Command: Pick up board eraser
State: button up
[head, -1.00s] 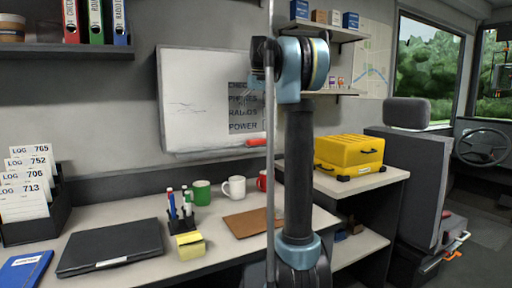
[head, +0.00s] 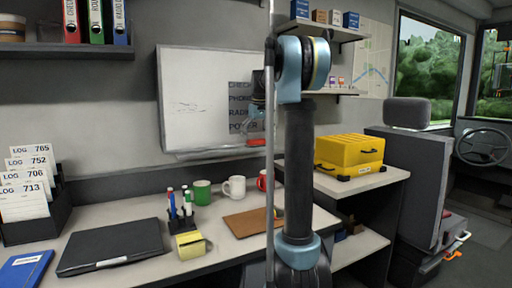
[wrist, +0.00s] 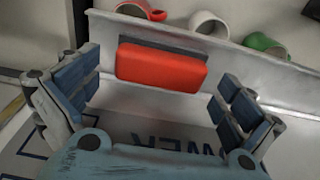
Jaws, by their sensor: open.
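The board eraser is a red block with a dark backing (wrist: 162,67). It lies on the ledge under the whiteboard, and in the head view its red end (head: 257,142) shows beside my arm. In the wrist view my gripper (wrist: 158,82) is open, with one blue-padded finger to each side of the eraser and a gap on both sides. Neither finger visibly touches it. In the head view my gripper (head: 252,118) is small and partly hidden, in front of the board's lower right, just above the eraser.
The whiteboard (head: 195,100) is behind the gripper, with its metal ledge (wrist: 105,35) below. White (head: 234,187), green (head: 202,190) and red mugs stand on the desk below. A pen holder (head: 182,220), clipboard (head: 245,224) and laptop (head: 110,247) are also there. A yellow case (head: 348,152) is at right.

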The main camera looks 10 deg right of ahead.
jog(key=shift+w+f, duration=0.15)
jog(key=shift+f, duration=0.8)
jog(key=c, duration=1)
jog(key=shift+r, duration=0.1)
jog(key=shift+r, duration=0.2)
jog(key=r, duration=0.6)
jog(key=shift+s+r, duration=0.2)
jog(key=shift+r, duration=0.1)
jog(key=s+d, duration=0.2)
jog(key=s, duration=0.4)
jog(key=s+d, duration=0.2)
jog(key=s, duration=0.4)
jog(key=s+d, duration=0.2)
jog(key=s, duration=0.4)
jog(key=shift+s+f, duration=0.1)
jog(key=shift+s, duration=0.25)
